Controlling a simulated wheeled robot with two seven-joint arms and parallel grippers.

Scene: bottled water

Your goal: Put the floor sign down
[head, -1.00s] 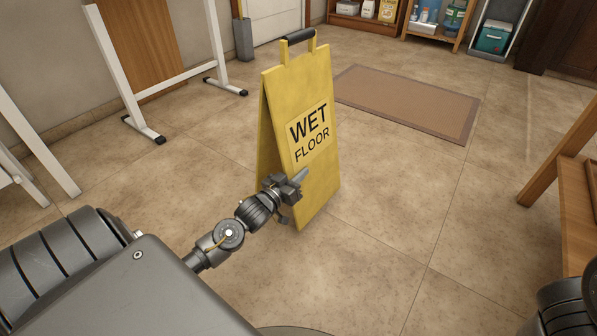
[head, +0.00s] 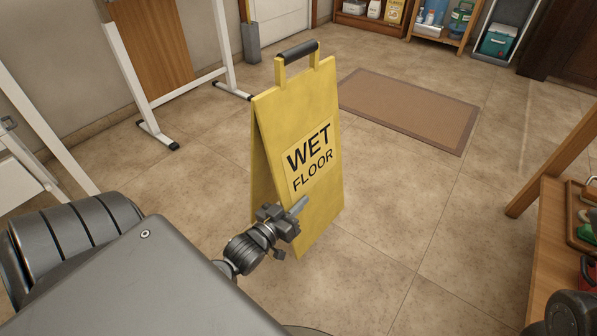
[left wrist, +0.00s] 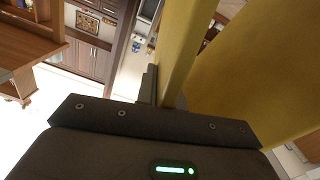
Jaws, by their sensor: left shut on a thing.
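The yellow floor sign (head: 312,130) with "WET FLOOR" on its front panel stands upright in the head view, its two panels spread a little at the bottom and a dark handle (head: 297,51) on top. My left gripper (head: 296,212) is shut on the sign at the lower part of its front panel. In the left wrist view the yellow panel (left wrist: 250,70) fills the upper right, and its edge (left wrist: 182,50) runs down to the fingers. I cannot tell whether the sign's feet touch the floor.
A brown mat (head: 408,108) lies on the tiled floor behind the sign. A white-legged stand (head: 130,75) is at the left. A wooden table (head: 552,245) with items is at the right. Shelves (head: 440,25) stand at the back. The floor between is clear.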

